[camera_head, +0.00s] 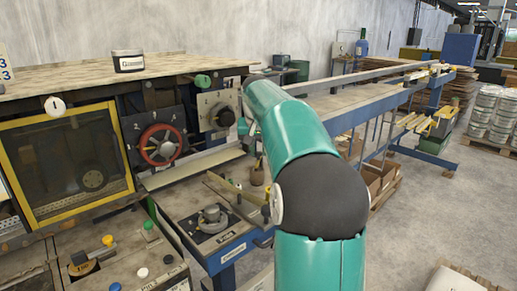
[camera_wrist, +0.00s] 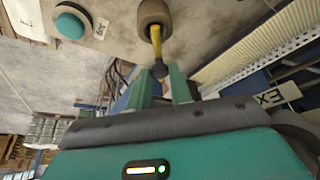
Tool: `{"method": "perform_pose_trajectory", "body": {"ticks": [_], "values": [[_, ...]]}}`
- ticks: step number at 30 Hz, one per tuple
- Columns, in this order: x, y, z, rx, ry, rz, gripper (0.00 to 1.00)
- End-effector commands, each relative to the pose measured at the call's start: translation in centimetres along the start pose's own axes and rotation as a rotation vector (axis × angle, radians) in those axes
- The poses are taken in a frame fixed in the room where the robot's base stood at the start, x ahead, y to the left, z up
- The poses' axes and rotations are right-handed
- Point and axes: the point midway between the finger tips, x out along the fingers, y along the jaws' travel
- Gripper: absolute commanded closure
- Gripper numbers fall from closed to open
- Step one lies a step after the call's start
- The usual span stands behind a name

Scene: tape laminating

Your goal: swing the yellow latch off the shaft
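In the wrist view the yellow latch (camera_wrist: 155,36) hangs from a brown round shaft end (camera_wrist: 153,12) and ends in a dark ball tip (camera_wrist: 160,69). My gripper (camera_wrist: 160,80) has two green fingers spread apart, with nothing held between them. The ball tip appears at the gap between the fingertips; I cannot tell whether it touches either finger. In the head view a dark round shaft end (camera_head: 225,117) shows on the light panel, left of my teal arm. The gripper is mostly hidden behind the arm there.
A red handwheel (camera_head: 160,145) is left of the panel. A green knob (camera_head: 203,80) is above it, and a teal round knob (camera_wrist: 70,24) shows in the wrist view. A work table (camera_head: 190,205) with a round fixture is below.

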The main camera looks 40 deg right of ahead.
Motion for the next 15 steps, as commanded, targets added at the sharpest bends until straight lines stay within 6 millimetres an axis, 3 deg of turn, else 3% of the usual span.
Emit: {"method": "perform_pose_trajectory", "body": {"ticks": [7, 15], "values": [[0.0, -0.3, -0.1, 0.029, 0.001, 0.013, 1.0], [0.1, -1.2, -0.3, 0.188, 0.002, 0.079, 1.0]]}}
